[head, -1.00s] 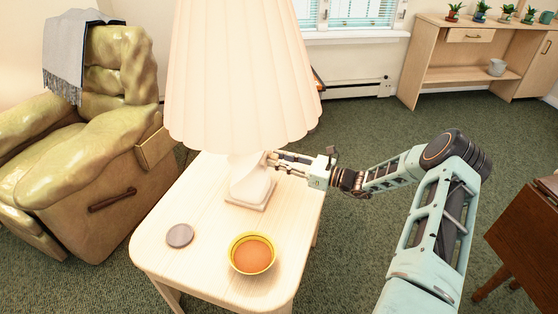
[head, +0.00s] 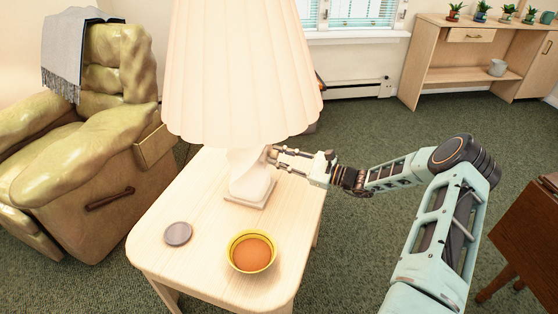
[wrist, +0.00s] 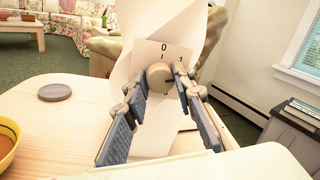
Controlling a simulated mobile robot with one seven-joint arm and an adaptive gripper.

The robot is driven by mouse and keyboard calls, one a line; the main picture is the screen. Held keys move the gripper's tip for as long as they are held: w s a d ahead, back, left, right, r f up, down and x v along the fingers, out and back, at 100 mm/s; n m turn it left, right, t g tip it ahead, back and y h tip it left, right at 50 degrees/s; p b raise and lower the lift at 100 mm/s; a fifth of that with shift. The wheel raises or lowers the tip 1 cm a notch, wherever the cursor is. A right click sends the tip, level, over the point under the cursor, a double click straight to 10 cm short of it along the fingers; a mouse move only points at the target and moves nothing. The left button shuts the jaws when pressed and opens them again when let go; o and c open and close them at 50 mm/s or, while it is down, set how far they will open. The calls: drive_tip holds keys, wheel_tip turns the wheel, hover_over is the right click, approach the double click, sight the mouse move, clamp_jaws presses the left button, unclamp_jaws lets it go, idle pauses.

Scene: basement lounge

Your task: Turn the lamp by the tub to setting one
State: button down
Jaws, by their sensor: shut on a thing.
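The lamp (head: 244,75) has a large pleated cream shade and a pale twisted base (head: 248,178) on a light wood side table. In the wrist view a round beige knob (wrist: 158,77) sits on a small plate on the base, marked 0 at the top and 1 to its upper right. My gripper (head: 271,155) reaches the base from the right, under the shade. In the wrist view its fingers (wrist: 161,80) are closed on the knob from both sides. I cannot clearly tell which mark the knob points to. A yellow bowl (head: 231,258) with orange contents stands in front of the lamp.
A grey disc (head: 178,234) lies on the side table (head: 205,200), left of the bowl. A green-gold recliner (head: 75,170) stands at the left. A shelf unit with small plants (head: 470,55) is at the back right. Carpet is open behind my arm.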

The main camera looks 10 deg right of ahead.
drive_tip(key=shift+w+d+n+y+b, duration=0.1)
drive_tip(key=shift+n+y+b, duration=0.2)
drive_tip(key=shift+n+b, duration=1.35)
drive_tip(key=shift+n+p, duration=0.7)
drive_tip(key=shift+n, duration=0.05)
drive_tip(key=c, duration=1.6)
unclamp_jaws()
drive_tip(key=v, duration=1.2)
